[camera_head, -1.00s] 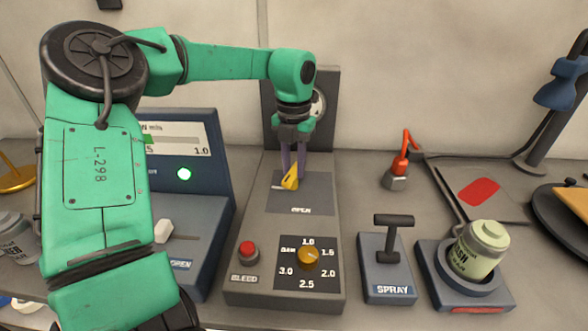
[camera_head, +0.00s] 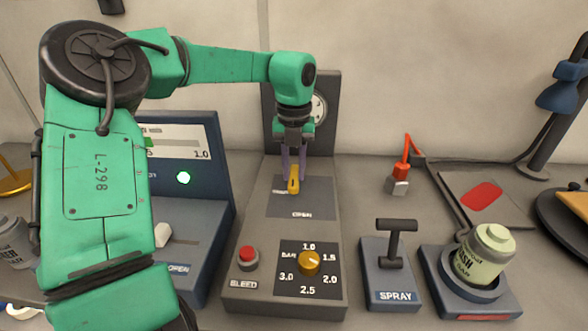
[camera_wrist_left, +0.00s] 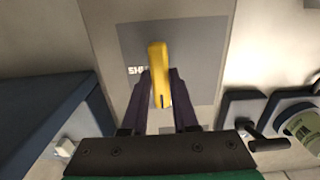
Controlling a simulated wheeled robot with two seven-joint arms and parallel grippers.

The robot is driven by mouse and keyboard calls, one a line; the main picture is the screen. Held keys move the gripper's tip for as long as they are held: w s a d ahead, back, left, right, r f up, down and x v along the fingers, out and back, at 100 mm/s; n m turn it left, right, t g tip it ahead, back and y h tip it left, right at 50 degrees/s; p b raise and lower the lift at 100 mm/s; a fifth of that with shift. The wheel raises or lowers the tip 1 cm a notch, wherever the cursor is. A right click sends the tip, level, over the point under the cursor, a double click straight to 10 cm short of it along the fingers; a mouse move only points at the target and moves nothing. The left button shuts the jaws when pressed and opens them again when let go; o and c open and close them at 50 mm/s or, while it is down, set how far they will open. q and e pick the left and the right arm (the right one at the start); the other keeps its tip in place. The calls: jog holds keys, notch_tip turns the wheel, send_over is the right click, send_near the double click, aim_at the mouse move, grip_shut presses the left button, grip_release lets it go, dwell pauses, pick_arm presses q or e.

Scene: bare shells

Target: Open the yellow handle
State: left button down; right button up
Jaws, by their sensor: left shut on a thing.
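The yellow handle (camera_head: 293,186) sits on the dark plate (camera_head: 318,200) of the grey console. Its long side runs nearly straight toward the printed word OPEN at the plate's near edge. My left gripper (camera_head: 293,172) reaches down from above with its two purple fingers at the handle. In the left wrist view the fingers (camera_wrist_left: 160,92) lie on both sides of the near end of the handle (camera_wrist_left: 158,62) and are shut on it. The word SHUT is partly visible to the left of the handle there. My right gripper is not in view.
On the same console are a red bleed button (camera_head: 248,256) and an orange dial (camera_head: 309,262). A gauge stands behind, partly hidden by my arm. A spray lever (camera_head: 392,243) and a jar (camera_head: 484,254) stand on the right.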

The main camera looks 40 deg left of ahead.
aim_at(294, 173)
pick_arm(q)
jog(key=shift+w+r, duration=0.15)
jog(key=shift+r, duration=0.1)
jog(key=c, duration=0.8)
grip_release()
jog(key=shift+o, duration=0.6)
jog(key=shift+f, duration=0.15)
notch_tip(294, 173, up, 15)
jog(key=p, duration=0.1)
jog(key=shift+f, duration=0.2)
